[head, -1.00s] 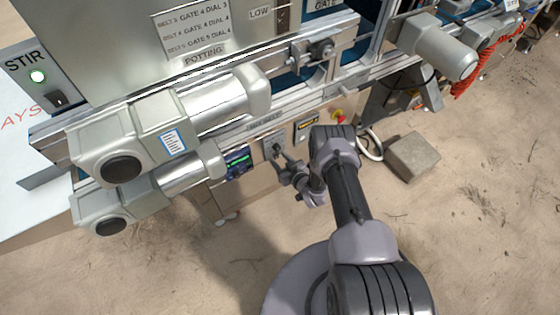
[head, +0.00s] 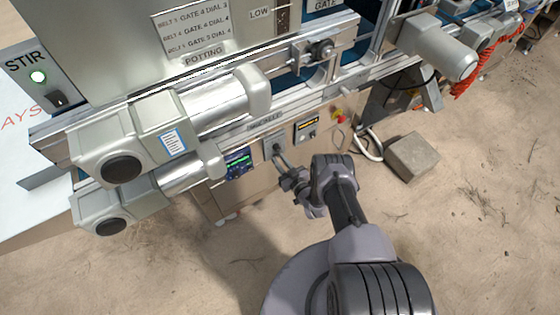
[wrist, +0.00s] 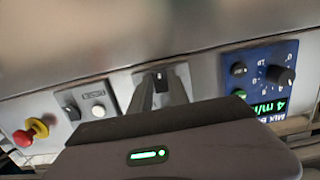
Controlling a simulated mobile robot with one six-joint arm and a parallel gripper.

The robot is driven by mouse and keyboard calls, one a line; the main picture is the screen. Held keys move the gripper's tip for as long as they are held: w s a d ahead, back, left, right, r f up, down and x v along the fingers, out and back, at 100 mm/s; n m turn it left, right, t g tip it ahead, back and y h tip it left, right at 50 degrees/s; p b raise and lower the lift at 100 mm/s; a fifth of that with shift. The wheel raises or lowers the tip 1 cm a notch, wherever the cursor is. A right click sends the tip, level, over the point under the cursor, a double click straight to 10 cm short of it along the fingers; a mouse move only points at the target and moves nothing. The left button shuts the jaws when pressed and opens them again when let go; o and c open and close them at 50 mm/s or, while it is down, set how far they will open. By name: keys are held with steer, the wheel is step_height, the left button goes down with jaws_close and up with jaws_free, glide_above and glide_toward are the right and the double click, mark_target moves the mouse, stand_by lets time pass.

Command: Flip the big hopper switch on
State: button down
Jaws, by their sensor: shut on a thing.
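The switch (wrist: 160,77) is a small dark lever on a grey plate (wrist: 181,75) on the machine's lower front panel. In the head view its plate (head: 269,147) sits between a blue display unit and a smaller grey panel. My gripper (wrist: 160,92) reaches up to the plate, with its narrow fingers close together and shut on the switch lever. In the head view my gripper (head: 280,158) meets the plate from below right. The fingers hide part of the lever, and I cannot tell which way it is set.
A blue unit with dial and green display (wrist: 265,78) is beside the switch. On the other side are a RESET panel (wrist: 90,105) and a red emergency button (wrist: 23,138). A separate STIR switch (head: 58,97) is at far left. A stone block (head: 412,158) lies on the sand.

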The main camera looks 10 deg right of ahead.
steer(key=c, duration=1.2)
jaws_free()
steer(key=shift+c, duration=0.2)
steer(key=p+v, duration=0.3)
steer(key=v, duration=1.4)
steer(key=shift+s+p, duration=0.25)
steer(key=shift+p, duration=0.05)
steer(key=shift+d+f, duration=0.1)
steer(key=shift+d, duration=0.05)
